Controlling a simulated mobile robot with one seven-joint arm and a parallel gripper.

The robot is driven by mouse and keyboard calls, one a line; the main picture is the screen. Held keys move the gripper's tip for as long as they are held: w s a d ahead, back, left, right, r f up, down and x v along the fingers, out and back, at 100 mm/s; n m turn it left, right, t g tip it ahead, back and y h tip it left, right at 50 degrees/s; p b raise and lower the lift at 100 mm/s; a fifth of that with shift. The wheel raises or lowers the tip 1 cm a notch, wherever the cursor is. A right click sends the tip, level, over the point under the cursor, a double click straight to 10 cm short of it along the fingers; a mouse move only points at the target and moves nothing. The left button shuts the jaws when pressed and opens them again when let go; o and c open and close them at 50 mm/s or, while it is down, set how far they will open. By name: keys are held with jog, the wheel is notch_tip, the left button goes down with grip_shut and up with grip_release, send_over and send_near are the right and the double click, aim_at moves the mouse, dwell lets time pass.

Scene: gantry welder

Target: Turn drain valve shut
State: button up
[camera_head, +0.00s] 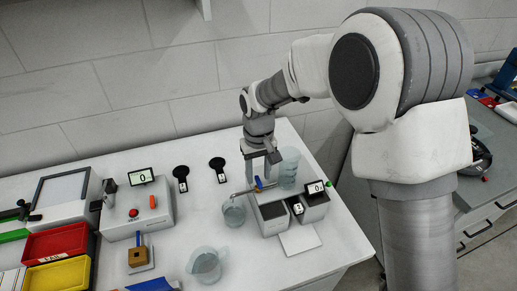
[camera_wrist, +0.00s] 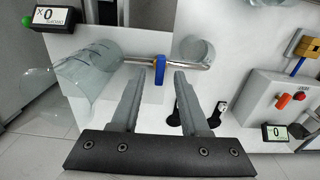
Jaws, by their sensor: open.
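The drain valve has a blue lever (camera_head: 258,183) on a thin metal pipe that runs out from a clear tank (camera_head: 289,163). In the wrist view the blue lever (camera_wrist: 159,70) stands across the pipe (camera_wrist: 188,64), between and just beyond my fingertips. My gripper (camera_head: 262,168) is open and points down over the lever. In the wrist view my gripper (camera_wrist: 160,78) shows a gap on both sides of the lever, with no clear contact. A clear beaker (camera_head: 234,213) stands under the pipe's free end. The tank (camera_wrist: 85,72) is at the left in the wrist view.
The tank stands by grey units with a small display (camera_head: 315,187). A clear jug (camera_head: 206,264) stands at the front. A control box (camera_head: 140,212) with a red button, plus red (camera_head: 55,242) and yellow (camera_head: 60,275) bins, are left. The table between box and beaker is mostly clear.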

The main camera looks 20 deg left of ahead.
aim_at(260, 181)
notch_tip(260, 181, up, 16)
dwell(0.3)
jog(key=shift+r, duration=0.1)
jog(key=s+d+r+m+t, duration=0.15)
jog(key=d+r, duration=0.25)
jog(key=d, duration=0.5)
jog(key=s+d+r+m+t, duration=0.1)
jog(key=s+d+r+m, duration=0.15)
jog(key=d, duration=0.75)
jog(key=s+d+f+m+t, duration=0.2)
jog(key=s+d+m+t, duration=0.1)
jog(key=s+d, duration=0.8)
jog(key=d+m, duration=0.1)
jog(key=d, duration=0.2)
jog(key=shift+s, duration=0.4)
